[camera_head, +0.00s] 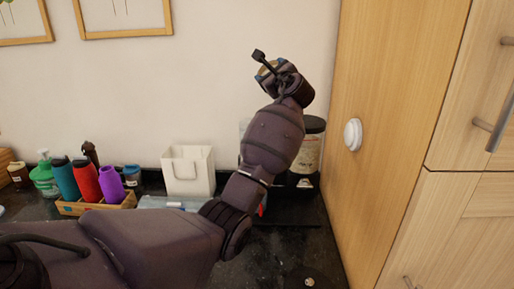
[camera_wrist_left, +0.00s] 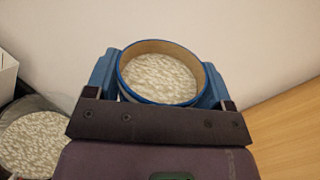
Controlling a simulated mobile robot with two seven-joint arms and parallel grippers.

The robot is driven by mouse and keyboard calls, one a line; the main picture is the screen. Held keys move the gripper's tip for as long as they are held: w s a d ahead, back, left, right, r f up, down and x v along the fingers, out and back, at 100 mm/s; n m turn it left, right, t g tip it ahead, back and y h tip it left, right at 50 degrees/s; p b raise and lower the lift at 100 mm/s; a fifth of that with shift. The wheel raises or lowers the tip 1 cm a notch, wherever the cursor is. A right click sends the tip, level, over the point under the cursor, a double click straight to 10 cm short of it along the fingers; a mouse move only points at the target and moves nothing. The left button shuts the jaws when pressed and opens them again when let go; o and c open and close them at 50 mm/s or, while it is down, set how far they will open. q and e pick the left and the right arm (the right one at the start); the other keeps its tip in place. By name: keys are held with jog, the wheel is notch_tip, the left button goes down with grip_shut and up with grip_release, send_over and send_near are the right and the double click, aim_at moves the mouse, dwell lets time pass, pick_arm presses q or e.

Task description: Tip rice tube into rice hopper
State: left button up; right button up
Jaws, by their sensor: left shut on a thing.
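My left gripper (camera_head: 268,70) is raised above the back right of the counter. In the left wrist view, the gripper (camera_wrist_left: 160,82) is shut on the rice tube (camera_wrist_left: 122,82), a round tube with a blue rim, tan inner wall and white rice inside. The tube's mouth faces the wrist camera. In the head view the tube is mostly hidden by the gripper. The rice hopper (camera_head: 312,150), clear-walled with a dark rim, stands behind my left forearm, partly hidden. Its open top with rice (camera_wrist_left: 36,142) shows at lower left in the left wrist view. The tube is apart from it.
A wooden cabinet side with a round white knob (camera_head: 353,134) stands close on the right. A white holder (camera_head: 188,170) stands left of the hopper. A wooden box (camera_head: 98,207) with coloured bottles is farther left. Dark counter (camera_head: 285,255) in front is mostly clear.

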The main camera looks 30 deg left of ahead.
pick_arm(q)
jog(key=shift+f+n+b, duration=0.3)
jog(key=shift+n+b, duration=0.45)
jog(key=shift+n, duration=0.15)
dwell(0.5)
jog(key=shift+s+f+b, duration=0.1)
jog(key=shift+f+b, duration=0.1)
jog(key=shift+b, duration=0.1)
jog(key=shift+f+n, duration=0.1)
jog(key=shift+n, duration=0.3)
dwell(0.6)
jog(key=shift+f+n+y+b, duration=0.3)
jog(key=shift+n+b, duration=0.2)
jog(key=shift+b, duration=0.1)
jog(key=shift+f, duration=0.1)
jog(key=shift+s+a+f+n+b, duration=0.1)
jog(key=shift+f+n+b, duration=0.1)
jog(key=shift+n+b, duration=0.3)
dwell(0.5)
